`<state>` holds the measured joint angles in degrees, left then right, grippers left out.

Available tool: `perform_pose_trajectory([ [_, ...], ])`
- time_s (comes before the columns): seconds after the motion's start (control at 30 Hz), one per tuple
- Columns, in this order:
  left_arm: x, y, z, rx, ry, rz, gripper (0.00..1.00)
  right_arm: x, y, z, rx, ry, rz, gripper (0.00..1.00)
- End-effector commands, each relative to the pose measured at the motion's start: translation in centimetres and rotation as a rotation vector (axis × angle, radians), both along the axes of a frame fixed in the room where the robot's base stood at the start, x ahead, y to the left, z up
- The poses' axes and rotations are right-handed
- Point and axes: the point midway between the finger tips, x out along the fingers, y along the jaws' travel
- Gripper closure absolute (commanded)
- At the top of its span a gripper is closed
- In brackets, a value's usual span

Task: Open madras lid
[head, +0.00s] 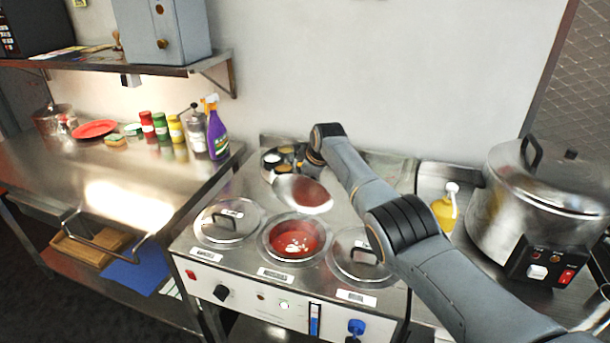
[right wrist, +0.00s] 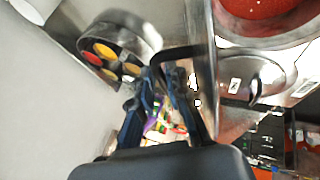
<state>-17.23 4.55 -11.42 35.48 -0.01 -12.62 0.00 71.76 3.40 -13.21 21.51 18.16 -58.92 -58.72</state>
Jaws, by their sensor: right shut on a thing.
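A round steel lid (head: 305,194) is raised and tilted above the open middle well, reflecting red. My right gripper (right wrist: 160,100) is shut on its black handle (right wrist: 172,56); in the head view my right arm mostly hides the gripper. The middle well holds red curry with pale bits (head: 293,240) and stands uncovered; the curry also shows in the right wrist view (right wrist: 265,18). A left lid (head: 228,221) and a right lid (head: 352,262) sit on their wells. The labels are too small to read. My left gripper is not in view.
A round spice tin (head: 283,160) stands behind the wells, close to my right gripper. A yellow bottle (head: 445,208) and a large steel cooker (head: 530,200) stand at right. A purple spray bottle (head: 216,132) stands on the left counter.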

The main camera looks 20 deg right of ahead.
Motion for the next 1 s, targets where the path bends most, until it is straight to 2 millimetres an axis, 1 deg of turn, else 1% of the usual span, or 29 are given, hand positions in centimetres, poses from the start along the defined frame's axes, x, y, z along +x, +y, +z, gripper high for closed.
perform_pose_trajectory([
  [0.03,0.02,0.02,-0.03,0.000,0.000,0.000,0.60,0.73,-0.96,1.00,-0.014,-0.038,-0.012,1.00],
  [0.67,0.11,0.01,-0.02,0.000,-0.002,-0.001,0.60,0.74,-0.96,0.99,-0.014,-0.038,-0.012,1.00],
  [0.7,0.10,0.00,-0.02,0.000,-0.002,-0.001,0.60,0.73,-0.97,0.99,-0.014,-0.038,-0.012,0.81],
  [0.8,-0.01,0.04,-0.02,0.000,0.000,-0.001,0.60,0.69,-0.92,0.93,-0.013,-0.036,-0.011,0.81],
  [1.0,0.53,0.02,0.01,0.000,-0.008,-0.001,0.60,0.53,-0.80,0.45,-0.012,-0.029,-0.010,0.81],
])
